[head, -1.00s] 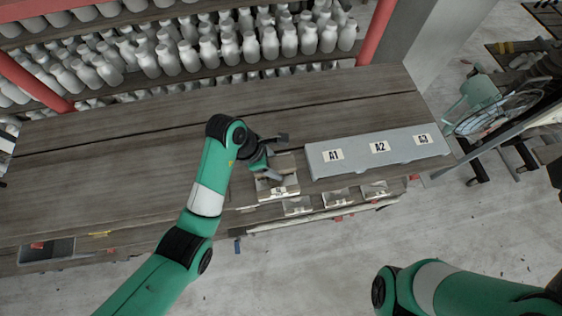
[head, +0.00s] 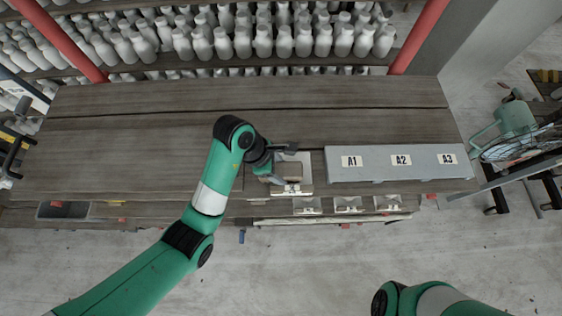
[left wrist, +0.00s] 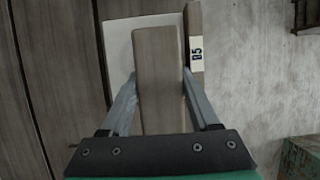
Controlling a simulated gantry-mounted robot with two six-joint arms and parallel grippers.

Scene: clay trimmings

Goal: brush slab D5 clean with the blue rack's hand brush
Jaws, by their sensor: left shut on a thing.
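My left gripper (head: 276,177) is over the front edge of the bench, beside the grey A1–A3 unit. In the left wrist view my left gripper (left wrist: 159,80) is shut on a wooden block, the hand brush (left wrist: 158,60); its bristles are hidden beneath. Behind the brush is the pale slab D5 (left wrist: 117,38), largely covered by it, with a wooden strip carrying the D5 label (left wrist: 196,48) at its right. In the head view the slab (head: 304,158) shows around the brush (head: 292,172). I cannot tell whether brush and slab touch. My right gripper is out of view.
The grey unit (head: 375,175) labelled A1, A2 and A3 stands right of the slab. Small holders (head: 348,204) line the bench front. The bench top (head: 130,150) is clear on the left. Shelves of pale bottles (head: 240,42) stand behind.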

